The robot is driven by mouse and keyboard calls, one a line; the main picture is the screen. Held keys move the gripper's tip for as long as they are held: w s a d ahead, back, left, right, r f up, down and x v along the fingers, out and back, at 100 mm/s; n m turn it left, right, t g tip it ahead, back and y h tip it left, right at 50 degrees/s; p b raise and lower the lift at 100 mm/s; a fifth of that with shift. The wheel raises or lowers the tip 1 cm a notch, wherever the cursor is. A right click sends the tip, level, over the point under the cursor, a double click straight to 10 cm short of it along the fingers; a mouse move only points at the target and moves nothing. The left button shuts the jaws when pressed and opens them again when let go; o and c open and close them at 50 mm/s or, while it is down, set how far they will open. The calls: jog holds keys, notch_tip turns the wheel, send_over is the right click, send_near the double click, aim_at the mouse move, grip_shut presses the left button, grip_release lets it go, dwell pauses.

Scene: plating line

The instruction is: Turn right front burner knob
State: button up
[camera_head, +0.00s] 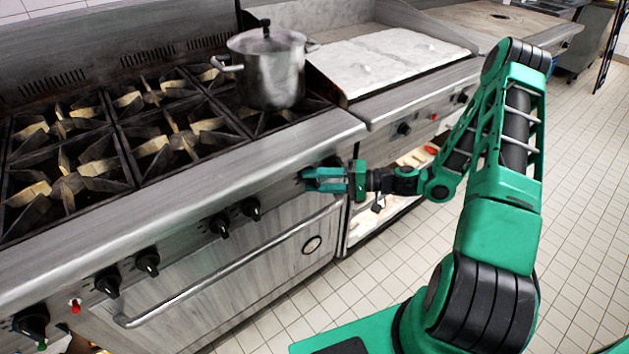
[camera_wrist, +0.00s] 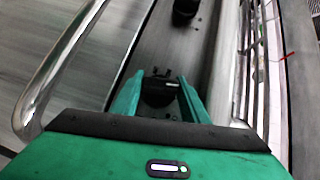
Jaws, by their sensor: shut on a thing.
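The knob in my gripper is a dark stove knob at the right end of the range's front panel. In the wrist view this black knob (camera_wrist: 158,92) sits between the two green fingers. In the head view my gripper (camera_head: 308,180) reaches the panel from the right and its fingers mostly hide the knob. In the wrist view my gripper (camera_wrist: 157,84) is shut on the knob, with a finger on each side. The knob's exact turn angle is too dark to tell. A pot (camera_head: 268,75) stands on the burner at the back right.
Other black knobs (camera_head: 250,208) line the panel to the left, and a neighbouring knob (camera_wrist: 185,10) shows in the wrist view. The oven door handle (camera_head: 230,262) runs below the panel. A griddle (camera_head: 390,60) stands to the right. The tiled floor (camera_head: 590,200) is open at right.

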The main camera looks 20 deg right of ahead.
jog(key=n+h, duration=0.2)
jog(key=shift+h, duration=0.3)
jog(key=shift+d+f+n+g+h, duration=0.1)
jog(key=shift+n+g+h, duration=0.2)
jog(key=shift+n+h, duration=0.7)
jog(key=shift+h, duration=0.3)
jog(key=o, duration=1)
jog(key=v, duration=1)
jog(key=shift+s+d, duration=0.2)
